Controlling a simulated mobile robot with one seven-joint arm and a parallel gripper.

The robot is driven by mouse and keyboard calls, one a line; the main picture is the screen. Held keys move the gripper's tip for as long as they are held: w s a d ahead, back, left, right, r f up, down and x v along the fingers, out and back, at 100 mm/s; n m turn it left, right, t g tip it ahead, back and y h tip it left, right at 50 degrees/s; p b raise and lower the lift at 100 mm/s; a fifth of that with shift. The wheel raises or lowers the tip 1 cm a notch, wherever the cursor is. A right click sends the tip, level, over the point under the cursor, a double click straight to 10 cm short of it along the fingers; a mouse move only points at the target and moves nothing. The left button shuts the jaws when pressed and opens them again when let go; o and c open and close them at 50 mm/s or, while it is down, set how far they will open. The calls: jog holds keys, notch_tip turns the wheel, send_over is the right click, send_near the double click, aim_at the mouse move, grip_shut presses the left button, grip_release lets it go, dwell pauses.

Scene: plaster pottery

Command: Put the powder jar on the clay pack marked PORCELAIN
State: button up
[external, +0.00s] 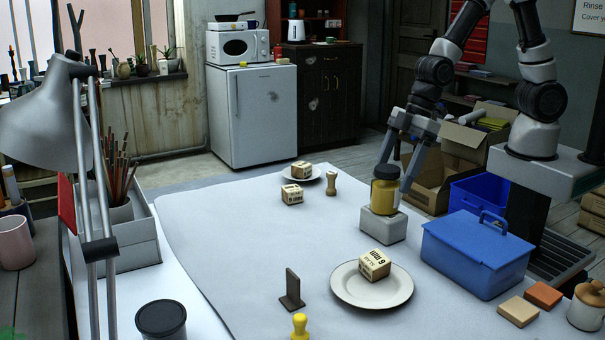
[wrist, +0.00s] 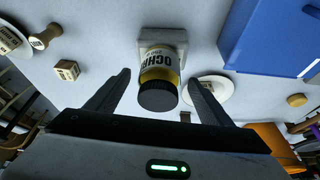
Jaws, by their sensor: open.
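The powder jar (external: 384,195) has yellow contents and a dark lid, and it stands upright on a pale block (external: 378,228). In the wrist view its label reads OCHRE (wrist: 160,58). My gripper (external: 393,178) is open with a finger on either side of the jar; in the wrist view the fingers (wrist: 160,78) show gaps beside it. Cube-shaped clay packs with print stand on the front plate (external: 374,265), on the table (external: 292,194) and on the far plate (external: 302,170). I cannot read PORCELAIN on any of them.
A blue lidded box (external: 475,255) stands right of the jar. The front plate (external: 345,290), a dark upright stand (external: 291,290) and a yellow stamp-like piece (external: 300,325) are nearer. A wooden piece (external: 331,184) stands by the far plate (external: 316,177). The table's left middle is clear.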

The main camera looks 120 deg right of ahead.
jog(key=p+v, duration=0.1)
jog(key=v, duration=0.5)
jog(key=shift+p, duration=0.3)
jog(key=shift+s+r, duration=0.1)
jog(key=shift+r, duration=0.05)
